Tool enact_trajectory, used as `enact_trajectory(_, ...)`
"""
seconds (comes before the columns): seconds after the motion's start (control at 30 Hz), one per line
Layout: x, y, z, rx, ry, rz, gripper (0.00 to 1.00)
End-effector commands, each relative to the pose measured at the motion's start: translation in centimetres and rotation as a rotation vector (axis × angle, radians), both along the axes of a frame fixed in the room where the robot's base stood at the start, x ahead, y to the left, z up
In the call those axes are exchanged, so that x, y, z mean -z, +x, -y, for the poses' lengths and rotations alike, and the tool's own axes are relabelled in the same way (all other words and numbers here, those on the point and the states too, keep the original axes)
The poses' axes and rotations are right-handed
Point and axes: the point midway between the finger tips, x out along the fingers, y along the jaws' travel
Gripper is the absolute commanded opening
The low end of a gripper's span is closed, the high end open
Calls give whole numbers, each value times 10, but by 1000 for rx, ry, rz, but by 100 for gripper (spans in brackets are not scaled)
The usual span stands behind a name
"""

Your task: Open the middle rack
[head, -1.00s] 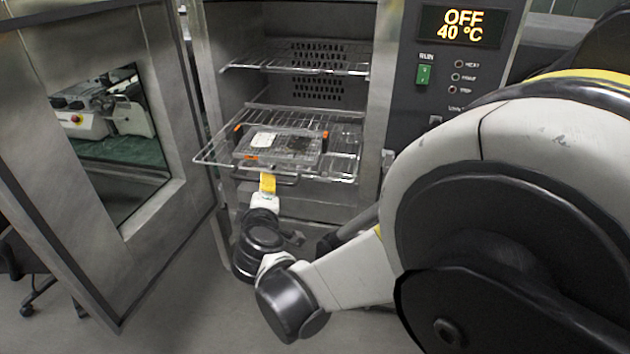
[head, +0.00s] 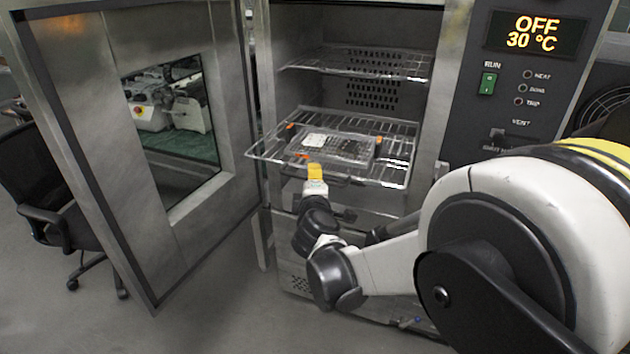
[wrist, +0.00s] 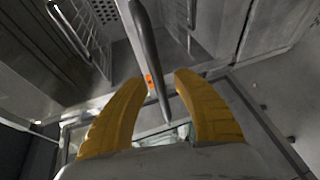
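The middle rack (head: 400,172) is a wire shelf that juts out of the open oven cabinet. A flat clear tray (head: 338,146) with orange marks lies on it. A dark handle bar (head: 346,181) runs below the rack's front; what seems to be this bar (wrist: 150,55) crosses the wrist view. My gripper (head: 314,168) is at the rack's front edge, near the bar. In the wrist view its two yellow fingers (wrist: 161,82) are spread apart, with the bar between them in the picture. I cannot tell whether they touch it.
An upper wire rack (head: 360,63) sits inside the cabinet. The oven door (head: 232,100) stands open on the left. The control panel (head: 520,85) on the right reads OFF and 30 °C. A black chair (head: 50,195) is at far left. Grey floor (head: 225,300) is free in front.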

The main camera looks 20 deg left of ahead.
Motion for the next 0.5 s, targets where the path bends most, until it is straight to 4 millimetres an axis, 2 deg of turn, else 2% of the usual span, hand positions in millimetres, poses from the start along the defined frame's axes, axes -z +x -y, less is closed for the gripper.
enact_trajectory(0.23, 0, 1, 0, 0, 1, 0, 33)
enact_trajectory(0.33, 0, 0, 0, 0, 1, 0, 2)
enact_trajectory(0.5, 0, 0, 0, 0, 1, 0, 0)
